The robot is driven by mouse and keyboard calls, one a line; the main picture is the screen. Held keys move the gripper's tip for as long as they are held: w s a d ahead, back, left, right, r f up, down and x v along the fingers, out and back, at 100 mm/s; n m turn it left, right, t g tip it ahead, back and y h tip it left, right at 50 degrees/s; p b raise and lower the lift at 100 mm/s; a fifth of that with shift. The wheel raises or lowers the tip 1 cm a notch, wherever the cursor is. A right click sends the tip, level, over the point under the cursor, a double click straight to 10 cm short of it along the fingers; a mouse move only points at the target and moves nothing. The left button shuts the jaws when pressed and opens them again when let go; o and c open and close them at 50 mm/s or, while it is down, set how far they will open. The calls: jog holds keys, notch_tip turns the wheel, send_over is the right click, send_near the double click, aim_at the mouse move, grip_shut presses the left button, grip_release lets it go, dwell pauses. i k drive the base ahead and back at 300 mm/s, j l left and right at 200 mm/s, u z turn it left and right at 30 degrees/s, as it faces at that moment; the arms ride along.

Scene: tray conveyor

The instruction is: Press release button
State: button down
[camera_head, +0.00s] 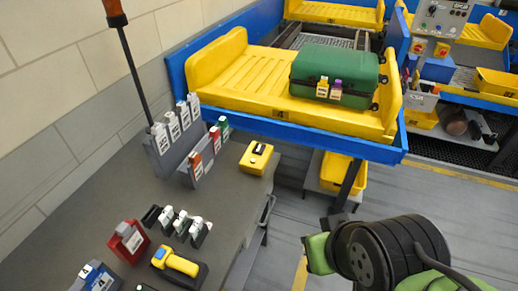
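A small yellow box with a dark top (255,158) sits at the far right corner of the grey table (100,210), close to the conveyor's blue frame. It could be the release button, but no label is readable. A grey control panel (441,18) stands at the upper right, with two small yellow-backed buttons (417,47) below it. My arm's green and black links show at the lower right, apart from the table and the yellow box. My gripper's fingers are not visible.
A yellow tray (222,83) on the blue-framed conveyor holds a green suitcase (335,68) with tags. Grey tag holders (172,140), a yellow scanner (176,262), a red holder (128,241) and a blue holder (96,278) stand on the table.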

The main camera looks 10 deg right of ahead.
aim_at(259, 148)
jog(key=i+l+u, duration=0.2)
jog(key=u, duration=0.3)
jog(key=i+l+u, duration=0.1)
jog(key=u, duration=0.4)
jog(key=i+l+u, duration=0.1)
jog(key=l+u, duration=0.6)
jog(key=u, duration=0.25)
jog(key=l+u, duration=0.35)
jog(key=u, duration=0.15)
jog(key=l+u, duration=0.3)
jog(key=u, duration=0.2)
jog(key=k+l+u, duration=0.2)
jog(key=u, duration=0.3)
jog(key=k+l+u, duration=0.15)
jog(key=l+u, duration=0.15)
jog(key=u, duration=0.2)
